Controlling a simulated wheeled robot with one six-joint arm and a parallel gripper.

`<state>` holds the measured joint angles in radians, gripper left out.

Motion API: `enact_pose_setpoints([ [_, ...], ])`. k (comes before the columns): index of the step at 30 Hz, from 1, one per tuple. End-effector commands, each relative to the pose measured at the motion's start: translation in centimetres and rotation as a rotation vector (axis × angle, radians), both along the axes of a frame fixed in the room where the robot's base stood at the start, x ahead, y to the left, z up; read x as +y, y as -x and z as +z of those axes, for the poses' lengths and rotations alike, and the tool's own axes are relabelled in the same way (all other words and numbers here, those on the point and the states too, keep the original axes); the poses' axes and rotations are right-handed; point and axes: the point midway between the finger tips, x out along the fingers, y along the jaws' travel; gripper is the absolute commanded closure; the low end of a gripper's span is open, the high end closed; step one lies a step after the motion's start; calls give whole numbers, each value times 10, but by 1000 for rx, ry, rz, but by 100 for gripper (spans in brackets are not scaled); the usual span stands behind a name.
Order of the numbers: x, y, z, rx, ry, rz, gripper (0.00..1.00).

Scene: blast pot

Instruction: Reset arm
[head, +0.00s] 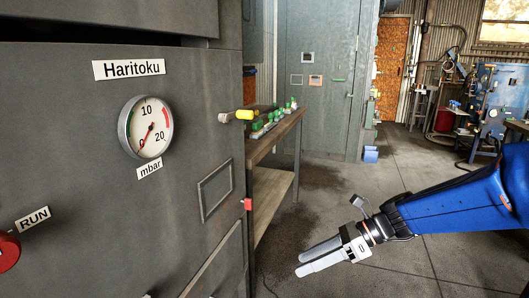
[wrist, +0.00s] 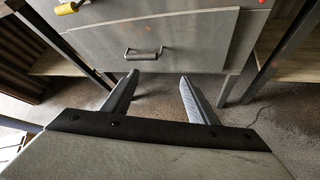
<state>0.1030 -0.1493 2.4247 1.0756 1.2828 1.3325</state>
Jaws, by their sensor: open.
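My gripper (head: 318,257) is at the end of my blue arm, in the lower right of the head view. Its two pale fingers are apart and nothing shows between them. It hangs over open floor, to the right of the grey Haritoku cabinet (head: 75,120). In the wrist view my gripper (wrist: 155,88) is open and empty, its fingers pointing toward a grey drawer front with a dark handle (wrist: 143,54). The fingers appear apart from the handle.
The cabinet carries a pressure gauge (head: 146,127), a yellow-tipped knob (head: 245,115), a small red part (head: 247,204) and a red RUN knob (head: 8,252). A wooden bench (head: 270,175) holds green-topped items. Concrete floor (head: 400,180) is clear behind the arm.

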Motion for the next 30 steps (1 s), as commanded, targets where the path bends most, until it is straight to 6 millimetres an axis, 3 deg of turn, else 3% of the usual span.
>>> enact_pose_setpoints([
  [6,-25,53,-9,-370,239,308,47],
  [13,-65,93,-16,-722,486,677,47],
  [21,-120,123,-14,-1060,777,1165,47],
  [30,-167,139,1,-1243,1013,1620,47],
])
